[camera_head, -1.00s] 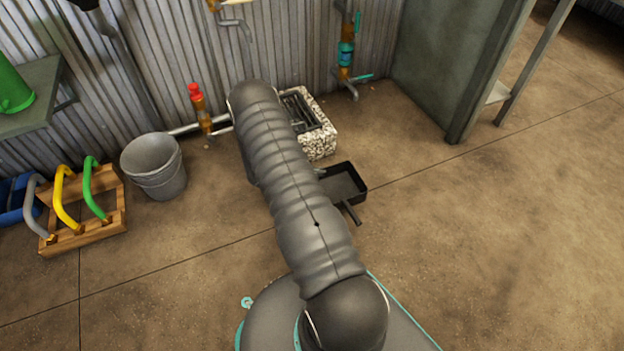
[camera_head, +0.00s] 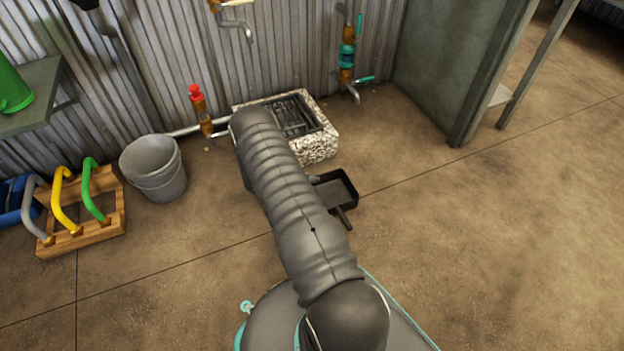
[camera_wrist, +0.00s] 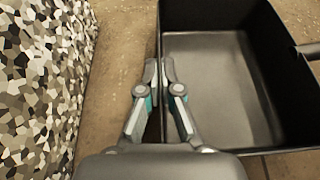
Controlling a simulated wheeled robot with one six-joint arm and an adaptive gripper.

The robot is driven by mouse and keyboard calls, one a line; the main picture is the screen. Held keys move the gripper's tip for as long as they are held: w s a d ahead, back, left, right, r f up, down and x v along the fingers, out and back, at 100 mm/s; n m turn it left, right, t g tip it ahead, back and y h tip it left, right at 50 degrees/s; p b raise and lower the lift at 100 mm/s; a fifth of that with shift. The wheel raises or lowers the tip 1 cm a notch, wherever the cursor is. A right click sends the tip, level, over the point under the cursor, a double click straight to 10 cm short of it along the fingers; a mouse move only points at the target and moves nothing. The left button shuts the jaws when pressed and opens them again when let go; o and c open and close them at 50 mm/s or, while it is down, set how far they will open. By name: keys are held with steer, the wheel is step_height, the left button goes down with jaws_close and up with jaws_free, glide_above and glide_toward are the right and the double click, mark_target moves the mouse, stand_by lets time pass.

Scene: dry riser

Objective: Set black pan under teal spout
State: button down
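The black pan (camera_head: 338,189) is a shallow rectangular tray with a stub handle. It is in front of the stone-sided drain basin, partly behind my arm in the head view. In the wrist view the pan (camera_wrist: 215,85) is level and empty, its handle at the right. My gripper (camera_wrist: 160,72) has one finger on each side of the pan's left wall and is closed on it. My arm hides the gripper in the head view. I cannot tell whether the pan is off the floor. The teal spout (camera_head: 353,93) hangs from the teal-banded pipe on the wall, behind and right of the pan.
The stone basin (camera_head: 319,148) with a grate stands left of the spout and close beside my gripper. A grey bucket (camera_head: 155,170), a red-topped pipe (camera_head: 197,105) and a wooden rack (camera_head: 95,230) are at left. A grey panel (camera_head: 430,65) stands at right. Floor below the spout is clear.

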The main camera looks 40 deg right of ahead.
steer(key=c, duration=1.3)
jaws_free()
steer(key=shift+f, duration=0.1)
